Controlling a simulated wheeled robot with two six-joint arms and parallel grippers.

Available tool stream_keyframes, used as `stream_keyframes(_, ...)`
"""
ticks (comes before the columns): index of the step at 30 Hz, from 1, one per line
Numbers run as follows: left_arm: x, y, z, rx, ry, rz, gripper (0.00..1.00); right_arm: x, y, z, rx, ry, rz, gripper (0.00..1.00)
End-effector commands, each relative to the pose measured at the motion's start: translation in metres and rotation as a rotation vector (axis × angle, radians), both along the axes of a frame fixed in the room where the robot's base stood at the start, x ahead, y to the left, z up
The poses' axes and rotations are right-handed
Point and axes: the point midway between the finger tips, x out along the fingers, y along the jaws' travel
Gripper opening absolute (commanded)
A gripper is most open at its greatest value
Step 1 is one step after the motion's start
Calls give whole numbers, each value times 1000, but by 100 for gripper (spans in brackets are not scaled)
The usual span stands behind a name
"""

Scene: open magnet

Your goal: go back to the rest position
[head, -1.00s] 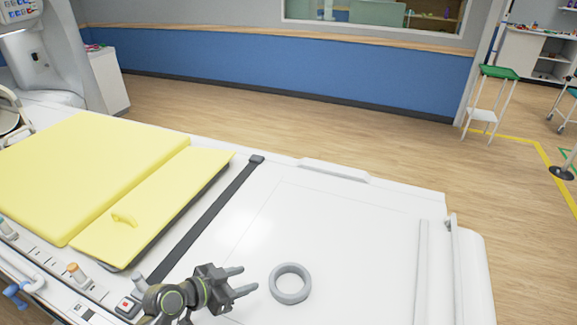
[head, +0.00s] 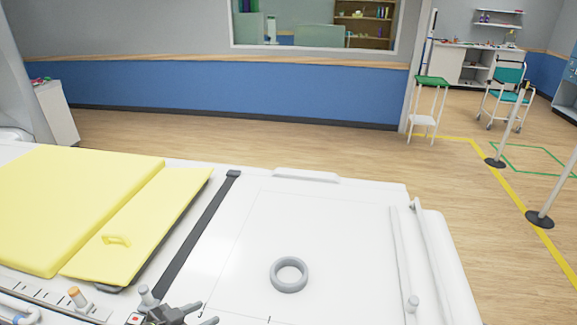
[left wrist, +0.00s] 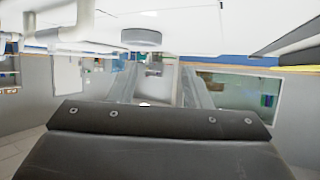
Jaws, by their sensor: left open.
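A grey ring (head: 289,274) lies flat on the white table surface (head: 310,225) in the head view. My left gripper (head: 196,314) shows only in part at the bottom edge, to the left of the ring and apart from it. In the left wrist view my left gripper (left wrist: 160,82) is open with nothing between its fingers. That view is upside down, and the ring (left wrist: 141,37) shows near its top edge, beyond the fingers. My right gripper is not in view.
A yellow pad (head: 80,200) and a yellow board with a handle (head: 140,225) lie at the left. A black strap (head: 195,235) crosses the table. A white rail (head: 428,255) runs along its right side. Beyond are a floor, a blue wall and a green-topped stand (head: 431,82).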

Motion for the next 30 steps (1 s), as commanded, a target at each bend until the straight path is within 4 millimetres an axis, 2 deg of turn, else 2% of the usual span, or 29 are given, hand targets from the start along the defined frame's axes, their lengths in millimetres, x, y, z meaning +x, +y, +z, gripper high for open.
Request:
stream_keyframes(11,3,-2,53,-92,-281,46,44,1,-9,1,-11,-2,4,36)
stream_keyframes(17,1,12,95,-146,-485,153,44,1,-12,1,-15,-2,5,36)
stream_keyframes(20,-3,30,120,-172,-601,267,44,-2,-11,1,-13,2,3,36)
stream_keyframes(24,-16,71,148,-180,-721,503,44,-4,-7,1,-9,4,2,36)
stream_keyframes(27,-28,105,153,-161,-733,692,44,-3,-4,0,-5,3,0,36)
stream_keyframes(30,-44,136,146,-122,-684,874,44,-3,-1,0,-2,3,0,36)
